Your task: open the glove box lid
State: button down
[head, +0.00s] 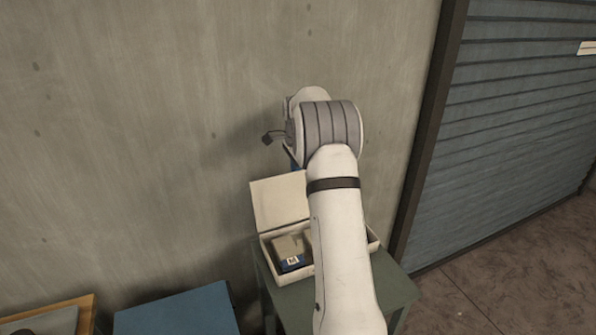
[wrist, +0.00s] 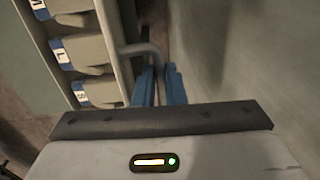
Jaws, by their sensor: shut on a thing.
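The glove box (head: 272,252) is a cream box on a small green table, and its lid (head: 280,200) stands raised towards the wall. In the wrist view a grey bent handle (wrist: 148,48) at the lid's edge runs down between the blue fingers of my gripper (wrist: 160,80). My gripper is shut on this handle. In the head view my gripper is mostly hidden behind my arm. Inside the box are glove packs (wrist: 82,52) with blue-and-white labels reading M, L and S; one pack also shows in the head view (head: 290,248).
The green table (head: 396,288) has a little bare top right of the box. A concrete wall (head: 130,130) stands close behind. A blue surface (head: 178,312) and a wood-edged tray (head: 88,312) lie at lower left. A slatted shutter (head: 510,110) stands at right.

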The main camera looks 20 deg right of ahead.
jog(key=shift+w+a+f, duration=0.15)
jog(key=shift+w+a, duration=0.05)
jog(key=shift+w, duration=0.25)
jog(key=c, duration=1.9)
grip_release()
jog(key=shift+w, duration=0.1)
jog(key=o, duration=0.3)
jog(key=shift+w+f, duration=0.35)
jog(key=shift+w, duration=0.15)
jog(key=shift+o, duration=0.5)
jog(key=shift+d+r, duration=0.1)
jog(key=shift+d, duration=0.05)
jog(key=shift+r, duration=0.1)
notch_tip(320, 180, up, 8)
jog(key=b, duration=0.1)
jog(key=shift+s+f+b, duration=0.25)
jog(key=shift+s+b, duration=0.05)
jog(key=shift+s, duration=0.15)
